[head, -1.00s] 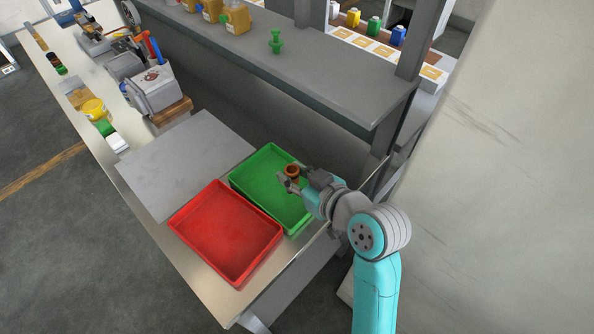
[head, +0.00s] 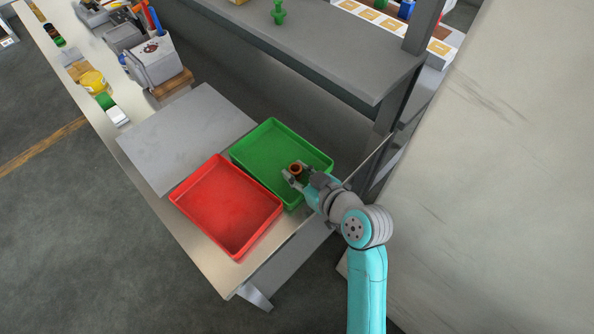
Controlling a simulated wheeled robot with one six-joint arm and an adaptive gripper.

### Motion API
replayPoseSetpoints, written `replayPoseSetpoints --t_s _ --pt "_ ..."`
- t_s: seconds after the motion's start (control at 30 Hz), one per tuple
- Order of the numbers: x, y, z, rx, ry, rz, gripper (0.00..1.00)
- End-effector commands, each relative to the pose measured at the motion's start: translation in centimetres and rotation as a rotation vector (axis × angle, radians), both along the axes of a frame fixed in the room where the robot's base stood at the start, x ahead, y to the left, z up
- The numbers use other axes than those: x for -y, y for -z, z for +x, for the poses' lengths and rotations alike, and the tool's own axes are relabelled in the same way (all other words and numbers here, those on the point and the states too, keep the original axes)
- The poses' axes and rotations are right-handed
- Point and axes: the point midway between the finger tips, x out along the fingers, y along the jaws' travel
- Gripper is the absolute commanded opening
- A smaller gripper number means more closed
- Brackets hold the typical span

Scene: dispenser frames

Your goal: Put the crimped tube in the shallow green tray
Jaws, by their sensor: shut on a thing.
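The shallow green tray (head: 262,150) lies on the bench beside the red tray. My gripper (head: 294,174) is over the green tray's right part, near its right edge. It is shut on a small orange-brown tube (head: 295,167), whose round end faces up. The crimp on the tube is too small to make out. The tube's lower part is hidden by the fingers, and I cannot tell whether it touches the tray floor. The rest of the green tray looks empty.
The empty red tray (head: 228,208) adjoins the green tray. A grey plate (head: 185,135) lies to the left. A grey shelf (head: 320,50) with a post (head: 424,28) stands behind, and a pale wall (head: 510,180) fills the right.

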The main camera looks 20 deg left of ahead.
Motion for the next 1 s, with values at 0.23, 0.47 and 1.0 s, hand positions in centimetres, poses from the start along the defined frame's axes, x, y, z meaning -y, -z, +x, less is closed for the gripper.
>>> replayPoseSetpoints --t_s 0.23,0.47,1.0 --pt "0.0 0.2 0.0 -0.002 -0.001 -0.001 0.00" --pt "0.0 1.0 0.0 -0.007 0.001 -0.004 0.00" --pt "0.2 2.0 -0.2 -0.015 0.002 -0.013 0.55"
